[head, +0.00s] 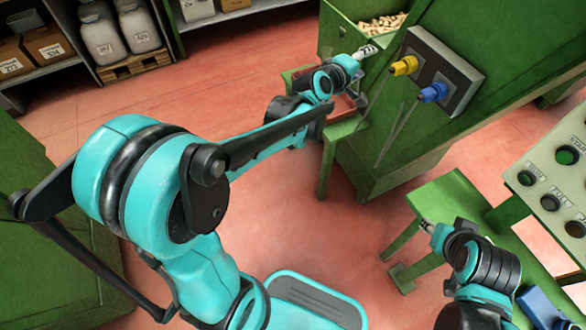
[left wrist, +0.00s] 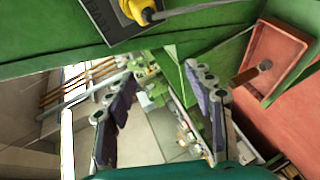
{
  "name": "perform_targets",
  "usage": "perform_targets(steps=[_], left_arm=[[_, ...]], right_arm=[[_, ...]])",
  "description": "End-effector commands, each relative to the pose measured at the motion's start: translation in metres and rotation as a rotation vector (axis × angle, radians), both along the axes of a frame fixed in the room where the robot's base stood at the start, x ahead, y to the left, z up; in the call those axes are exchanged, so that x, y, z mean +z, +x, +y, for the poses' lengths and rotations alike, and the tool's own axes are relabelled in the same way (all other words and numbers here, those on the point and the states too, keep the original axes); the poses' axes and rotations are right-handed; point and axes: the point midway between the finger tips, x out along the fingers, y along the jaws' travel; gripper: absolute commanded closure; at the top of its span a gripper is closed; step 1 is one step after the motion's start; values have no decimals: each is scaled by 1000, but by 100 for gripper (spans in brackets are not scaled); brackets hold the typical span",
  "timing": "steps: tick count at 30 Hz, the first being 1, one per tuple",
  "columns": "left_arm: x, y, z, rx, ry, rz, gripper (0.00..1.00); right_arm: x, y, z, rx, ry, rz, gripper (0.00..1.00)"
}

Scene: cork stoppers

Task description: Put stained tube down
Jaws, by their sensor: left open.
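A brown tube-like piece with a pale end (left wrist: 248,74), likely the stained tube, lies in a rust-red tray (left wrist: 287,48) at the right of the left wrist view. It is outside my left gripper (left wrist: 163,85), whose two dark fingers stand wide apart with nothing between them. In the head view, my left gripper (head: 356,97) is beside the green machine, and my arm covers much of that spot. I cannot make out the tube there. My right gripper (head: 430,227) is small at the lower right, over a green table; its fingers are unclear.
The green machine (head: 440,95) carries a panel with a yellow knob (head: 404,65) and a blue knob (head: 434,92), each with a long rod. A bin of corks (head: 382,25) is above. A green table (head: 455,195) stands at right. Red floor (head: 285,205) is open between.

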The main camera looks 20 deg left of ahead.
Motion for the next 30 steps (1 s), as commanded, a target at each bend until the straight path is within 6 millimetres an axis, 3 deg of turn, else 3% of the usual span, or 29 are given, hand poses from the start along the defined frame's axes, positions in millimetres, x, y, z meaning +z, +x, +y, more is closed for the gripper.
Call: perform_targets(steps=[1, 5, 9, 15, 18, 21, 30], left_arm=[[1, -30, -2, -48, 111, 25, 46], [-13, -104, -2, -184, 412, 102, 46], [-42, -187, 11, -336, 722, 195, 46], [-87, -282, 39, -524, 1053, 326, 46], [-101, -309, 49, -581, 1144, 368, 46], [-108, -322, 55, -612, 1191, 391, 46], [-109, -324, 57, -620, 1203, 396, 46]], right_arm=[[0, 0, 0, 0, 0, 0, 60], [0, 0, 0, 0, 0, 0, 60], [0, 0, 0, 0, 0, 0, 60], [0, 0, 0, 0, 0, 0, 60], [0, 0, 0, 0, 0, 0, 60], [0, 0, 0, 0, 0, 0, 60], [0, 0, 0, 0, 0, 0, 60]])
